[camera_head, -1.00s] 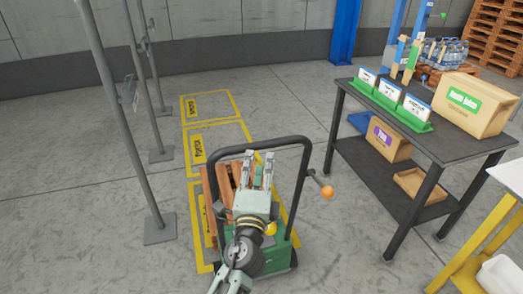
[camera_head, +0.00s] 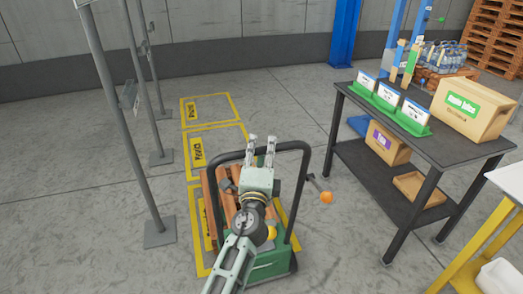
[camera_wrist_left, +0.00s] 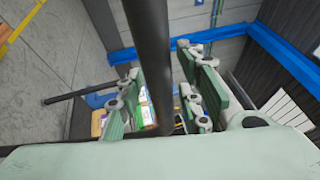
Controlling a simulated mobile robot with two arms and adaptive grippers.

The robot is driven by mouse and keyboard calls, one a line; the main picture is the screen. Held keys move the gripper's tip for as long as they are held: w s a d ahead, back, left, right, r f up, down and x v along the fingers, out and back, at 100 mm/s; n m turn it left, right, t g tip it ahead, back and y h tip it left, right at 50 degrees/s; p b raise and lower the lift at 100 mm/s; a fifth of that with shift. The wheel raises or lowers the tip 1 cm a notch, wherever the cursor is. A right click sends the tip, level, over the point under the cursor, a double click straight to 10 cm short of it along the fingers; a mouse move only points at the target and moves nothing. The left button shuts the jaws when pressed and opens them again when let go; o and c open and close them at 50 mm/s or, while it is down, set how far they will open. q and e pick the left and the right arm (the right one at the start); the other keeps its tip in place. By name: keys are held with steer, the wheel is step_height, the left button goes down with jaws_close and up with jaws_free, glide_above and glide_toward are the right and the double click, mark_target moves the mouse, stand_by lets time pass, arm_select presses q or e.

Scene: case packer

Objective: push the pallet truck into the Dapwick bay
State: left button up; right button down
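Bays farther off, a middle one (camera_head: 222,143) and a far one (camera_head: 212,106), look empty. Their labels are too small to read surely. My left gripper (camera_head: 262,142) is at the handle's top bar. In the left wrist view the black bar (camera_wrist_left: 150,50) passes between its open fingers. My right gripper is not in view.
Grey posts on flat feet (camera_head: 160,232) line the bays' left side. A dark table (camera_head: 350,150) with boxes and green-based cards stands to the right. A yellow-legged table (camera_head: 480,240) is at the near right. Floor beyond the bays is clear up to the wall.

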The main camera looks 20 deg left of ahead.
arm_select(q)
jaws_close()
steer(key=shift+f, duration=0.1)
